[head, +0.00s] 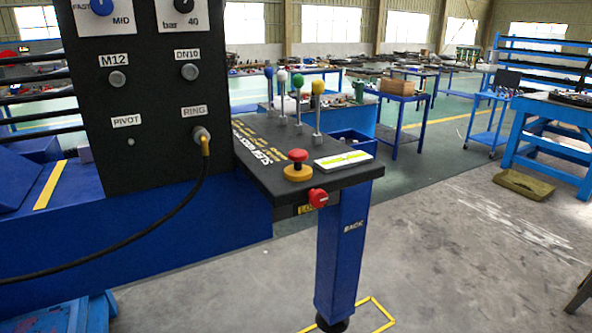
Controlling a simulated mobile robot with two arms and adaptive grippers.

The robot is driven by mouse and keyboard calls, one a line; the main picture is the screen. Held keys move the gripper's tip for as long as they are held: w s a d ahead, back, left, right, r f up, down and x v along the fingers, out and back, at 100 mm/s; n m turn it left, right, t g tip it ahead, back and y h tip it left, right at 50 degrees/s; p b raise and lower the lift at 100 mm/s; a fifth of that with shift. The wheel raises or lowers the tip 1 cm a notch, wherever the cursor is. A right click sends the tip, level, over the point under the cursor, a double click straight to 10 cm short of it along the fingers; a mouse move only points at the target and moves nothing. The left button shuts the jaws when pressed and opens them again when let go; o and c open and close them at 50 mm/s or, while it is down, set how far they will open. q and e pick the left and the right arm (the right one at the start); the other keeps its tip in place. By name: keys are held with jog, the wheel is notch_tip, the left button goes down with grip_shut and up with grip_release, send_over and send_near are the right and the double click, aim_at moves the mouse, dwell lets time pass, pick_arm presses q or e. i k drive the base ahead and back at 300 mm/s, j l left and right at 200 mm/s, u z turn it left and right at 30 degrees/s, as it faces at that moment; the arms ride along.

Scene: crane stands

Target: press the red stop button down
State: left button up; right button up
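The red stop button (298,156) is a round red cap on a yellow base (298,173). It stands upright near the front of the dark console top (262,155) in the head view, and the cap sits raised above its base. A second red knob (318,198) is on the front edge of the console, just below and to the right. Neither of my grippers is in the head view.
Several levers with coloured balls (296,82) stand behind the button. A white and yellow-green label (343,160) lies to its right. A black panel (140,150) with a plugged cable (160,222) rises to the left. Open floor (450,250) lies to the right.

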aim_at(298, 157)
jog(key=i+l+u, duration=0.1)
jog(key=u, duration=0.35)
jog(key=l+u, duration=0.15)
jog(key=u, duration=0.35)
jog(key=i+l+u, duration=0.1)
jog(key=u, duration=0.35)
jog(key=i+l+u, duration=0.1)
jog(key=l+u, duration=0.15)
jog(key=l, duration=0.55)
jog(key=l+u, duration=0.2)
jog(key=l, duration=0.55)
jog(key=l+u, duration=0.25)
jog(key=l, duration=0.55)
jog(key=k+l+u, duration=0.25)
jog(key=l, duration=1.4)
jog(key=k, duration=0.05)
